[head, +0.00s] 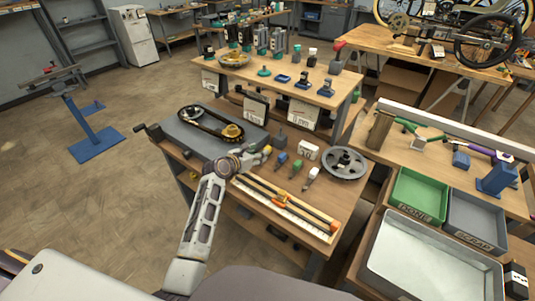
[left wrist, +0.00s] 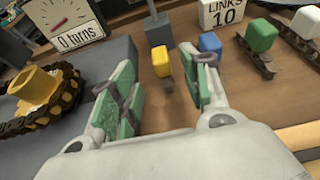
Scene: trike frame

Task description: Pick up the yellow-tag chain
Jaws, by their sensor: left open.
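The yellow-tag chain (left wrist: 162,62) lies on the workbench (left wrist: 135,110) in the left wrist view. Its yellow tag stands up, and a short dark chain piece shows by its foot. My left gripper (left wrist: 158,85) is open, with green-padded fingers to the left and right of the tag as seen from the wrist. The gap between the fingers is empty, and the chain appears just beyond the fingertips. In the head view my left gripper (head: 258,157) is just beside the yellow tag (head: 267,149) and partly hides its chain. My right gripper is not in view.
The blue-tag chain (left wrist: 210,42), green-tag chain (left wrist: 261,36) and white-tag chain (left wrist: 307,22) lie in a row to the right. A grey post block (left wrist: 158,28) and a links sign (left wrist: 222,12) stand behind. A chain loop with a yellow sprocket (left wrist: 36,85) is left.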

